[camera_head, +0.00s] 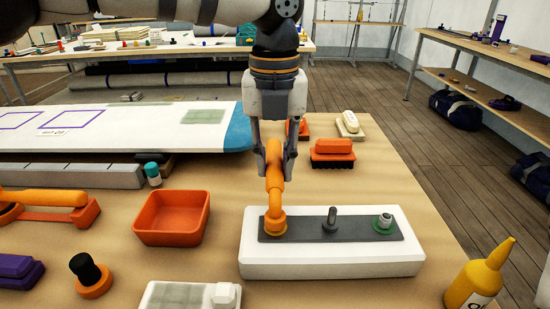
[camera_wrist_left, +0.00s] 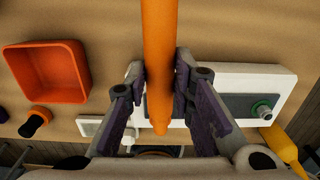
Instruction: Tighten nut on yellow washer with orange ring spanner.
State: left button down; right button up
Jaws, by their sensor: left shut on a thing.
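My left gripper (camera_head: 275,166) is shut on the orange ring spanner (camera_head: 275,188), which stands steeply with its ring end down. It also shows in the left wrist view (camera_wrist_left: 159,60), running between the two fingers. The ring end sits at the left end of a dark plate (camera_head: 302,227) on a white block (camera_head: 330,262). It covers that spot, so the nut there is hidden, and the yellow washer cannot be told apart from the ring. A bare stud (camera_head: 331,220) stands mid-plate. A nut on a green washer (camera_head: 383,222) is at the right end. My right gripper is not in view.
An orange bin (camera_head: 172,218) stands left of the block. A yellow bottle (camera_head: 480,275) stands at the front right. Orange brushes (camera_head: 332,152) lie behind. Another orange tool (camera_head: 50,205) lies far left. Bare table shows between bin and block.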

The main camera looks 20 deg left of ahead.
pick_arm(q)
jog(key=shift+r, duration=0.2)
jog(key=shift+r, duration=0.45)
jog(key=shift+r, duration=2.45)
